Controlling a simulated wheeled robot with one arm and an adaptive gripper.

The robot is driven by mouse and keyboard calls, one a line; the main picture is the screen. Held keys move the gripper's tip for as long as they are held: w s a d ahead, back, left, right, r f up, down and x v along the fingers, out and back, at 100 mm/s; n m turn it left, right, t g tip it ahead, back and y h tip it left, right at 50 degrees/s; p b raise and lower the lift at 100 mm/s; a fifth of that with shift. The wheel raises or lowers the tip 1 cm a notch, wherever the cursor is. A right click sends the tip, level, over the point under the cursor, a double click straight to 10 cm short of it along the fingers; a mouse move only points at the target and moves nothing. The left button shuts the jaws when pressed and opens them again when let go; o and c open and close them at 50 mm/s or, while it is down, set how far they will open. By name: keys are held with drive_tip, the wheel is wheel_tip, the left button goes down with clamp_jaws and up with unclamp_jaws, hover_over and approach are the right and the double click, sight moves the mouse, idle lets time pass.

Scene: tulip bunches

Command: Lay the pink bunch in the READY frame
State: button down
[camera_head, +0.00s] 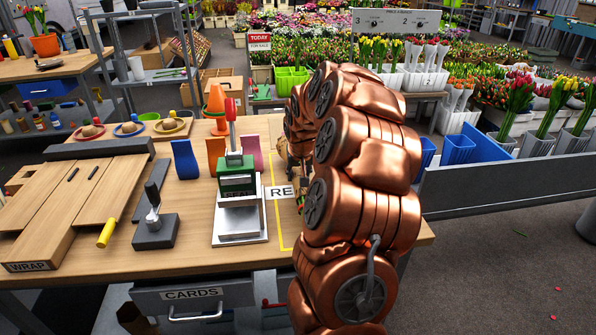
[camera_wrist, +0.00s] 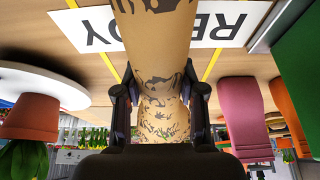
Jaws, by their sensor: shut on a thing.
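My gripper (camera_wrist: 160,98) is shut around a bunch wrapped in tan paper with dark print (camera_wrist: 158,35), with one finger on each side of the wrap. The blossoms are out of sight, so I cannot tell their colour. The wrist view is upside down; there the wrap crosses in front of the white READY label (camera_wrist: 215,22). I cannot tell whether the bunch touches the table.
A green and silver stand (camera_head: 238,190) is just left of the frame. Pink (camera_head: 251,153), orange (camera_head: 215,155) and blue (camera_head: 186,160) upright pieces stand behind it. A terracotta pot (camera_wrist: 30,118) on a white saucer (camera_wrist: 50,85) is at the left in the wrist view.

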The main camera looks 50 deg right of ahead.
drive_tip(key=c, duration=0.6)
unclamp_jaws()
drive_tip(key=shift+r, duration=0.15)
drive_tip(key=v, duration=1.1)
drive_tip(key=shift+s+a+r, duration=0.1)
drive_tip(key=shift+s+r, duration=0.05)
drive_tip(key=shift+r, duration=0.2)
